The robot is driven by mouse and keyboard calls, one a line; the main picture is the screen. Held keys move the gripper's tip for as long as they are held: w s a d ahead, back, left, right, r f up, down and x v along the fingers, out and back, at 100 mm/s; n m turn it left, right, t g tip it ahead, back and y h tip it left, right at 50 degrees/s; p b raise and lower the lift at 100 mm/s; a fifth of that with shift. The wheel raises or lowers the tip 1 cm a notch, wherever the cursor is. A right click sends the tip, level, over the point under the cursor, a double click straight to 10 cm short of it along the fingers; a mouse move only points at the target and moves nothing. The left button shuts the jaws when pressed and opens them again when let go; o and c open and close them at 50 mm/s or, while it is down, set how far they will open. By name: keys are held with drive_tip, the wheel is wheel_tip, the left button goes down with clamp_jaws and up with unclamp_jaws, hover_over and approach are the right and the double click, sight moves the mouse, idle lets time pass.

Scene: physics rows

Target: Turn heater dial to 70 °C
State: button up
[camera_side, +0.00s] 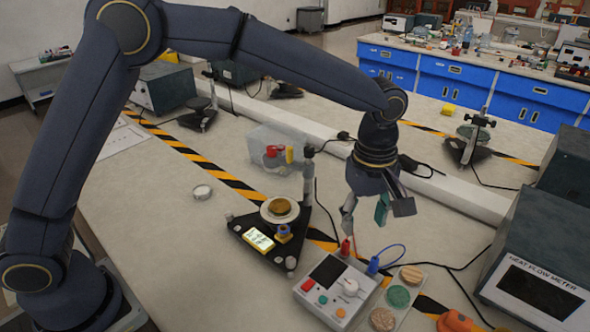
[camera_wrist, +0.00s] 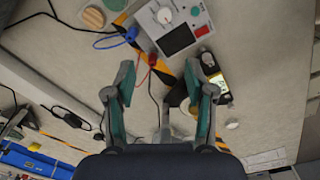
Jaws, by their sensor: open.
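The heater box (camera_side: 318,303) is a pale control unit with a dark screen and coloured buttons. Its white heater dial (camera_side: 350,287) is on the right part of the top face. In the wrist view the box (camera_wrist: 150,27) is at the top, with the dial (camera_wrist: 165,15) near the upper edge. The dial's setting is too small to read. My gripper (camera_side: 365,218) is open and empty, above and behind the box, apart from the dial. In the wrist view its two fingers (camera_wrist: 160,68) are spread, below the box in the picture.
Red and blue plugs (camera_side: 373,266) with cables stand at the box's back edge. A tray of discs (camera_side: 398,297) lies to its right. A black triangular stand (camera_side: 263,225) with a lit meter (camera_side: 259,239) is to the left. The heat flow meter (camera_side: 537,285) stands far right.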

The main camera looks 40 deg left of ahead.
sight(352, 285)
drive_tip(key=f, duration=1.8)
drive_tip(key=shift+s+d+f, duration=0.2)
drive_tip(key=shift+s+d, duration=0.15)
drive_tip(key=shift+s, duration=0.05)
clamp_jaws()
